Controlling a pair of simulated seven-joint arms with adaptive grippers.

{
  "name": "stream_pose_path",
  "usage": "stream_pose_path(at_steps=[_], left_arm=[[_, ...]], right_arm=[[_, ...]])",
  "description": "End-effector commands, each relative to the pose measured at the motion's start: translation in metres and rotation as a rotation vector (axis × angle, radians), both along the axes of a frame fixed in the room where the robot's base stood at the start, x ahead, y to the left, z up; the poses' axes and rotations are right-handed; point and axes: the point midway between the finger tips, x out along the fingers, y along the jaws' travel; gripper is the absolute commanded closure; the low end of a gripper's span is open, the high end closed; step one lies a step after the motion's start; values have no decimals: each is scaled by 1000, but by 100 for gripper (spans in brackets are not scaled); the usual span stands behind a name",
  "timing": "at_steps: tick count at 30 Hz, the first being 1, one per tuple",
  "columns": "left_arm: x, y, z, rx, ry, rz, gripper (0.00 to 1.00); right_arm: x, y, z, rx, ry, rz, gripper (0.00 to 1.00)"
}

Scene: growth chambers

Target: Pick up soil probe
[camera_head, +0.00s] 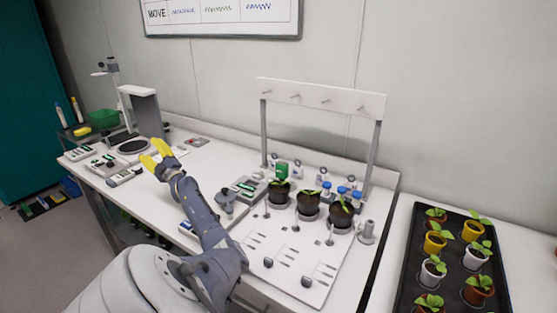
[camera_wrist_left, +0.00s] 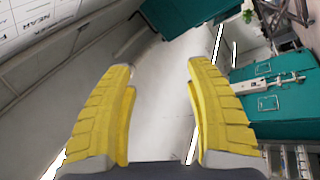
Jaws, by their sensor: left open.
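My left gripper (camera_head: 154,155) has yellow fingers and is open and empty over the left part of the white bench. In the left wrist view the fingers (camera_wrist_left: 160,70) stand wide apart with nothing between them. I cannot tell for sure which thing is the soil probe. Thin upright rods (camera_head: 295,219) stand on a white board in front of dark pots (camera_head: 308,205), to the right of my left arm. My left arm hides part of the bench. My right gripper is not in view.
A white rack frame (camera_head: 320,97) stands behind the pots. Small meters (camera_head: 121,178) and a scale (camera_head: 132,147) are on the left of the bench. A black tray (camera_head: 405,288) of seedlings is at the right. A grey cylinder (camera_head: 367,232) stands on the board's right edge.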

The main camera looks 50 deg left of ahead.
Motion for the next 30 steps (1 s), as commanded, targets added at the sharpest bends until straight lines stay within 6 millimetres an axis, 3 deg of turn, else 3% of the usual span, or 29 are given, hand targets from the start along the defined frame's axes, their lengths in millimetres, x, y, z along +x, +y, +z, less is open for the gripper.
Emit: stream_pose_path(at_steps=[6, 14, 17, 23, 30], left_arm=[[24, -46, 28, 143, -430, 136, 46], [64, -114, 22, 187, -1014, 399, 46], [94, -143, 13, 162, -1244, 518, 46], [181, -209, 11, 47, -1675, 778, 46], [294, -288, 54, -174, -2057, 1086, 46]], right_arm=[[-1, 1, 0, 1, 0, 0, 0], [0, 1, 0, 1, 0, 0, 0], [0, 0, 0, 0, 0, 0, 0], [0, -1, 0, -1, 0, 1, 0], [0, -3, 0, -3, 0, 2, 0]])
